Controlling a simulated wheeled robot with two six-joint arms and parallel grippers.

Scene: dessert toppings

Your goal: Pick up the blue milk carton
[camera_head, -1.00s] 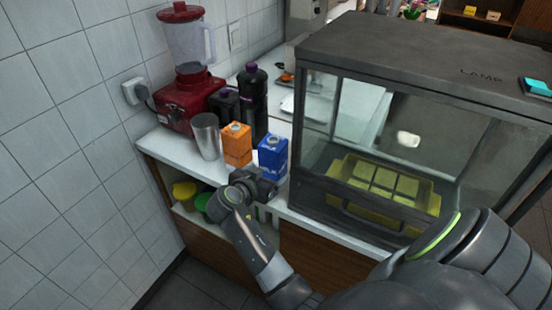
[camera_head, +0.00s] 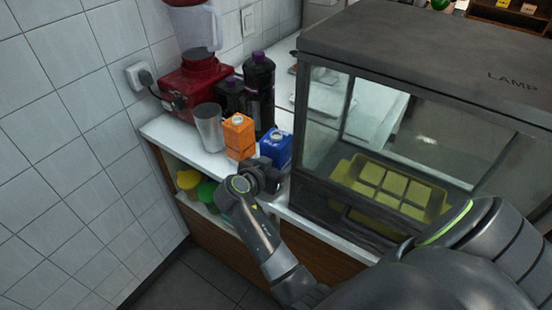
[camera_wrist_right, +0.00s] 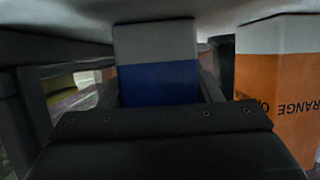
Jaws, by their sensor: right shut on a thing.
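The blue milk carton (camera_head: 276,146) is on the white counter side, to the right of the orange carton (camera_head: 239,136). My right gripper (camera_head: 268,176) is shut on the blue carton, and its wrist hides the carton's lower part in the head view. In the right wrist view the blue and grey-white carton (camera_wrist_right: 158,84) sits between the two fingers. The orange carton stands beside the gripper there (camera_wrist_right: 278,85), apart from it. I cannot tell whether the blue carton's base touches the counter. My left gripper is not in view.
A metal cup (camera_head: 209,128) stands left of the orange carton. Dark bottles (camera_head: 260,88) and a red blender (camera_head: 192,84) stand behind. A glass display case (camera_head: 400,150) with a yellow tray (camera_head: 440,205) is close on the right. A tiled wall bounds the left.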

